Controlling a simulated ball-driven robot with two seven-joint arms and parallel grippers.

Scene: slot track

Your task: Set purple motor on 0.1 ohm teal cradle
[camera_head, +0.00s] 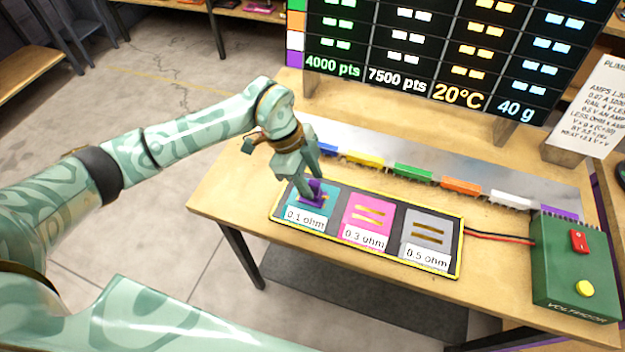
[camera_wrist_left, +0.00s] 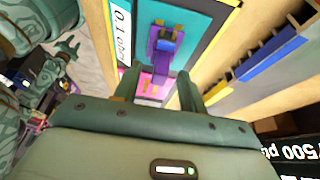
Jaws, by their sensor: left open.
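The purple motor (camera_head: 318,196) sits on the teal cradle (camera_head: 328,214) labelled 0.1 ohm, at the left end of the dark tray. In the left wrist view the motor (camera_wrist_left: 163,52) rests over the teal cradle plate (camera_wrist_left: 200,30). My left gripper (camera_head: 311,190) is directly above the motor. In the left wrist view its two fingers (camera_wrist_left: 152,88) are apart, with the motor beyond them. The fingers partly hide the motor in the head view. A small green claw-like part of mine shows far off in the left wrist view; its jaws are unclear.
A pink 0.3 ohm cradle (camera_head: 367,213) and a grey 0.5 ohm cradle (camera_head: 428,233) lie to the right, both empty. Behind is a metal rail (camera_head: 420,160) with colored blocks. The green voltmeter box (camera_head: 573,270) stands at right, wired to the tray. A dark display board (camera_head: 440,50) stands behind.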

